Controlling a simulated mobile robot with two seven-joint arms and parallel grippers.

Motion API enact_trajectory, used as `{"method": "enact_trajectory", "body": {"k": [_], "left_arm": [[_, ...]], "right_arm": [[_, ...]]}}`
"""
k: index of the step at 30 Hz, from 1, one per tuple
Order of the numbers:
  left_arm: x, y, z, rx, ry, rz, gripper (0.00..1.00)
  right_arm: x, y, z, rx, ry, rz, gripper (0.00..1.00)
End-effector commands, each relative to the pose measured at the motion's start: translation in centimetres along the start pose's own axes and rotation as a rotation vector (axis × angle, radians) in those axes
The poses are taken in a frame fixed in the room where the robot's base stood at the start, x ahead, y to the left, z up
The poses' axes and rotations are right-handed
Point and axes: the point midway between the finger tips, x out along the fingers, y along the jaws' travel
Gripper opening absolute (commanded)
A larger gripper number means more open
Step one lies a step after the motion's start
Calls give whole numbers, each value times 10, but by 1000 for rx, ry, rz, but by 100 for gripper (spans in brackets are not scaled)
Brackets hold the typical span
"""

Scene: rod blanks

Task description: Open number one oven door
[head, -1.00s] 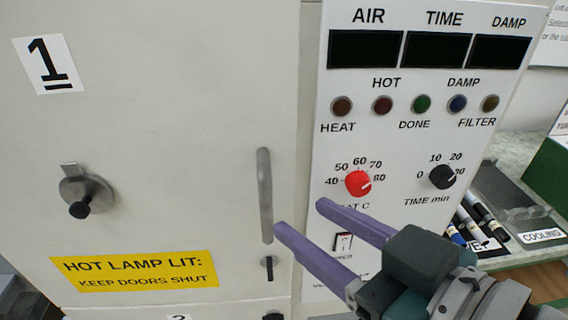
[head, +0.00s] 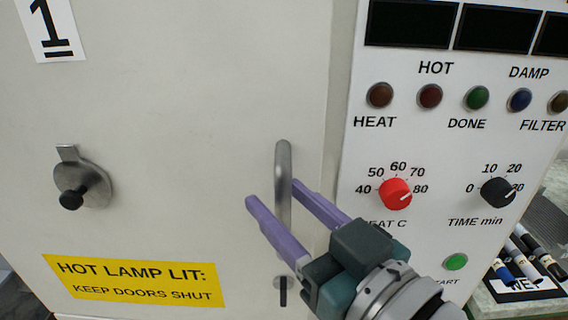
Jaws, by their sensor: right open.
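The number one oven door (head: 180,120) is a pale flat panel with a "1" label (head: 50,28) at its upper left, and it looks shut. Its vertical grey bar handle (head: 283,160) is at the door's right side. My right gripper (head: 271,194) is open, with one purple finger to the left of the handle and the other to its right. The handle's lower part shows between the fingers; I cannot tell whether either finger touches it. A small dark latch or key (head: 283,290) sits below the handle. My left gripper is not in view.
The control panel (head: 450,130) with dark displays, lamps, a red heat knob (head: 396,193) and a black time knob (head: 497,192) stands right of the door. A yellow warning sign (head: 135,281) and a round vent fitting (head: 82,185) are on the door. Pens (head: 525,255) lie at far right.

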Motion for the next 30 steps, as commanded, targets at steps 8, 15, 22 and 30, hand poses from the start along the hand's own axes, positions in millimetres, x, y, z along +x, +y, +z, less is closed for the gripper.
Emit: {"method": "enact_trajectory", "body": {"k": [8,15,22,30], "left_arm": [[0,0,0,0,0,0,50],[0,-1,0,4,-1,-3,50],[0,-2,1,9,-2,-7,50],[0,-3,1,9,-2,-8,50]], "right_arm": [[5,0,0,0,0,0,52],[5,0,0,0,0,0,33],[5,0,0,0,0,0,7],[5,0,0,0,0,0,0]]}}
